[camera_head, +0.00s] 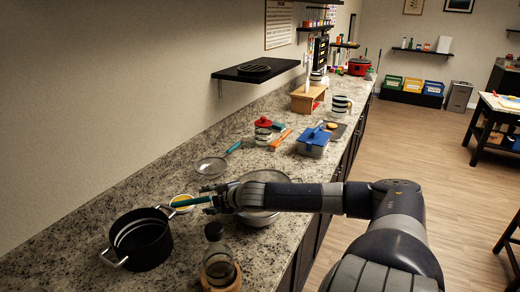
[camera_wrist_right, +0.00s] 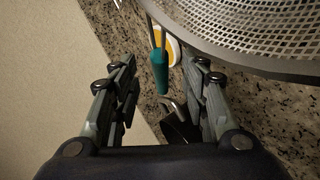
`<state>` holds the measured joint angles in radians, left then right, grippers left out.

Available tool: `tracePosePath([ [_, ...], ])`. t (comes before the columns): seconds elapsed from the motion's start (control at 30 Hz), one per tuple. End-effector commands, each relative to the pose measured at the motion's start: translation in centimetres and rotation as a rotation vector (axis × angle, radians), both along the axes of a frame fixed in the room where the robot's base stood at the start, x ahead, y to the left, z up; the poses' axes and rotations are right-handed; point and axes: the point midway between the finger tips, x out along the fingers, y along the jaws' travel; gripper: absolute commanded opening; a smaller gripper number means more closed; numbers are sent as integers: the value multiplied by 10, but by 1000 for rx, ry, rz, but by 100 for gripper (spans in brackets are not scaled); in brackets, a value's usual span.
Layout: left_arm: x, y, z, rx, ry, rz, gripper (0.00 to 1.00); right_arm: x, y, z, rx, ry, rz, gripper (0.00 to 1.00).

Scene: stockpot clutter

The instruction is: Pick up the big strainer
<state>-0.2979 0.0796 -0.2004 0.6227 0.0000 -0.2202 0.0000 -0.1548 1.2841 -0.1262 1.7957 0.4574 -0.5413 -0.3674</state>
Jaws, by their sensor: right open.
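The big strainer (camera_head: 263,177) is a wide metal mesh bowl on the granite counter, partly hidden behind my right arm in the head view. Its teal handle (camera_head: 190,201) points left toward the black pot. In the wrist view its mesh (camera_wrist_right: 260,25) fills the upper right, and the teal handle (camera_wrist_right: 160,72) shows between the finger tips. My right gripper (camera_head: 206,199) is open over the handle; I cannot tell whether a finger touches it. It also shows in the wrist view (camera_wrist_right: 163,80), with its fingers apart. My left gripper is not in view.
A black pot (camera_head: 140,240) stands at the left and a glass bottle (camera_head: 216,255) in front. A smaller strainer (camera_head: 210,167) lies behind. A red-lidded jar (camera_head: 263,132) and a blue-lidded box (camera_head: 314,141) stand farther back.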

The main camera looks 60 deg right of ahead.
Motion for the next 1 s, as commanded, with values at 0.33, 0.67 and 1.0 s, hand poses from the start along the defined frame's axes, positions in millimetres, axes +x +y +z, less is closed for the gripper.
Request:
tracePosePath([
  [0.33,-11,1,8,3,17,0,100,18,-4,-8,5,-4,-4,41],
  [0.67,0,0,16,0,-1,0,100,41,-8,-26,1,-1,-1,41],
  [1.0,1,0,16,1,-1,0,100,43,-8,-28,0,1,2,37],
])
